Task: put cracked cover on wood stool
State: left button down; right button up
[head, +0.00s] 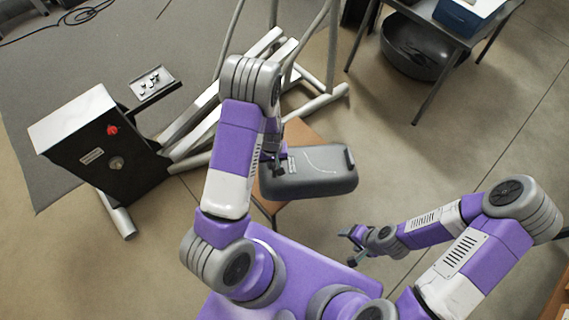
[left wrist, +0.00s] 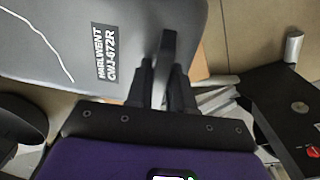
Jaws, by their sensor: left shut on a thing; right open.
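The cracked cover (head: 318,172) is a dark grey rounded shell with a pale crack line. It is in front of me in the head view, over the wood stool (head: 302,130), hiding most of the stool's top. I cannot tell whether it rests on the stool or hangs just above it. My left gripper (head: 279,160) is shut on the cover's left end. In the left wrist view the cover (left wrist: 60,45) shows its crack and a label, with the fingers (left wrist: 165,85) on its edge. My right gripper (head: 352,245) is open and empty, low to the right of the stool.
The elliptical machine (head: 95,130), with a black and white housing, stands on a grey mat (head: 50,75) at left. At the upper right a table (head: 440,25) holds a blue box (head: 465,15), with a black bin (head: 410,50) beneath. The floor at right is clear.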

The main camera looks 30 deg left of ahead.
pick_arm(q)
jog(key=a+f+n+b, duration=0.1)
jog(key=a+n, duration=0.1)
jog(key=w+a+f+n+b, duration=0.1)
jog(key=a+n, duration=0.1)
jog(key=a, duration=0.1)
jog(key=w+a+f+n+b, duration=0.1)
jog(key=a+f+n+b, duration=0.1)
jog(key=a, duration=0.1)
jog(key=shift+n+t, duration=0.3)
jog(key=shift+n, duration=0.1)
jog(key=shift+a+f, duration=0.15)
jog(key=shift+f, duration=0.05)
notch_tip(320, 180, down, 9)
jog(key=b, duration=0.3)
jog(key=shift+f, duration=0.2)
jog(key=shift+f, duration=0.15)
jog(key=c, duration=1)
grip_release()
jog(key=shift+s, duration=0.1)
